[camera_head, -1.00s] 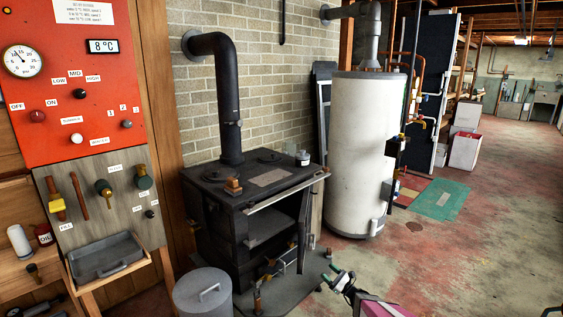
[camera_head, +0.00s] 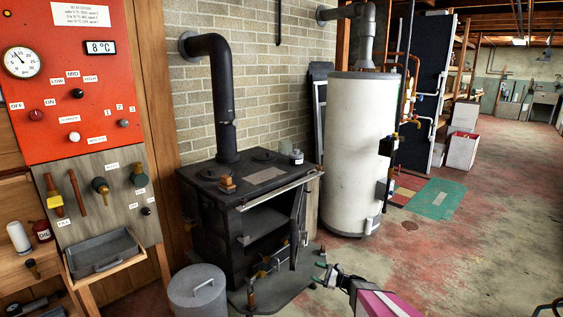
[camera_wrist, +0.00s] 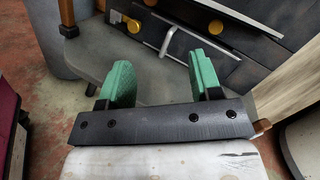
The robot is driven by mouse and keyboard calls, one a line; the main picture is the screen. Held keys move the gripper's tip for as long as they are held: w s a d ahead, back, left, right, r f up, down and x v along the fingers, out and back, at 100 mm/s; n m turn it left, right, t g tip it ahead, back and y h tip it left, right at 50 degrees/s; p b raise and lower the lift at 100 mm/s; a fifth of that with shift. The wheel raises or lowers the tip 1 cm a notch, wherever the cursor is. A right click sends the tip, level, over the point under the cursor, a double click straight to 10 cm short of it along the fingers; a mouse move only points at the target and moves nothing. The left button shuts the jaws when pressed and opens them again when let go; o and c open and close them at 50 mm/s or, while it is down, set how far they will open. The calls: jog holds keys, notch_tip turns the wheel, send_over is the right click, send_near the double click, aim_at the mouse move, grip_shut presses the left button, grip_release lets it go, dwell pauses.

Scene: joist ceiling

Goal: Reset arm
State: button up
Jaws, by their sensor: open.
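My gripper (camera_head: 319,272) is low at the bottom centre of the head view, in front of the black stove (camera_head: 252,215). In the wrist view its two green fingers (camera_wrist: 162,86) stand well apart with nothing between them. Below and beyond them in that view are the grey floor plate (camera_wrist: 150,62) and the stove front with brass knobs (camera_wrist: 216,27) and a metal handle (camera_wrist: 167,42). The stove's front door (camera_head: 299,230) stands open in the head view. The gripper appears apart from the stove.
A grey lidded bin (camera_head: 197,291) stands left of the stove. A white tank (camera_head: 352,150) stands behind it to the right. A control panel (camera_head: 70,85) with a grey tray (camera_head: 103,253) below is at the left. The concrete floor (camera_head: 450,250) at the right is mostly clear.

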jog(key=s+a+r+n+g+h, duration=0.4)
jog(key=s+r+n+g+h, duration=0.4)
jog(key=s, duration=0.3)
jog(key=s+d+r+n+t+h, duration=0.1)
jog(key=s+d+r+n+h, duration=0.5)
jog(key=d+r+n+h, duration=0.1)
jog(key=n+h, duration=0.1)
jog(key=h, duration=0.1)
jog(key=shift+s+h, duration=0.3)
jog(key=shift+s, duration=0.05)
jog(key=shift+a+n, duration=0.15)
jog(key=shift+n, duration=0.15)
